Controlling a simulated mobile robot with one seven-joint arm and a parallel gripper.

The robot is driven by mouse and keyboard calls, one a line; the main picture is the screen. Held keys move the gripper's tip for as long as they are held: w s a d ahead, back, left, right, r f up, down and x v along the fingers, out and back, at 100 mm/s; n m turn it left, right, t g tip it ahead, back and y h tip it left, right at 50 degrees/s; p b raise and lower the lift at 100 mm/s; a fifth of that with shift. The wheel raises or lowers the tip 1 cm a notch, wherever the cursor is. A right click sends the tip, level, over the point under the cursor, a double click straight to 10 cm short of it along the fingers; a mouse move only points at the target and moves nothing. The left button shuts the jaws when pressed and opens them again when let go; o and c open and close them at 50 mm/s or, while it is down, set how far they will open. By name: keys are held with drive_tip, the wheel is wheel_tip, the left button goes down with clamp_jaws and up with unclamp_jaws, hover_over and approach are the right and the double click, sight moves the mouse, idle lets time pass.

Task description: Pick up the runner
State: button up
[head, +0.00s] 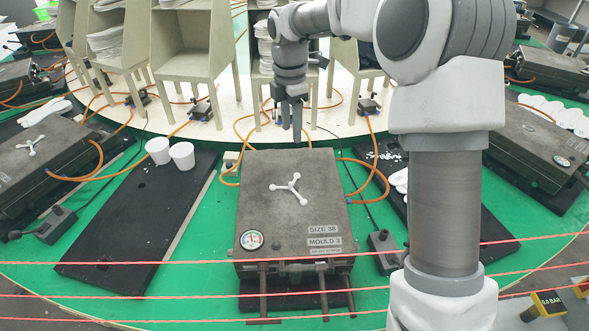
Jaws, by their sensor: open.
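A white three-armed runner (291,189) lies flat on top of the closed grey mould (258,215) labelled "SIZE 38" and "MOULD 3", near the middle of the view. My gripper (291,130) points down near the mould's far edge, behind the runner in the picture. Its fingers are open with nothing between them. The gripper is apart from the runner. Another white three-armed piece (31,146) lies on the mould at the left.
Red cords cross in front of the carousel. Two white cups (182,155) stand on a black board (140,215) left of the mould. Orange hoses (372,165) loop behind and beside it. Beige racks (192,75) stand at the back. A gauge (252,240) sits on the mould's front left.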

wheel_tip(320, 180, down, 2)
drive_tip(key=w+n, duration=0.1)
drive_tip(key=w, duration=0.1)
approach(291, 183)
drive_tip(key=f, duration=0.8)
drive_tip(key=shift+w+f, duration=0.2)
drive_tip(key=shift+f, duration=0.05)
clamp_jaws()
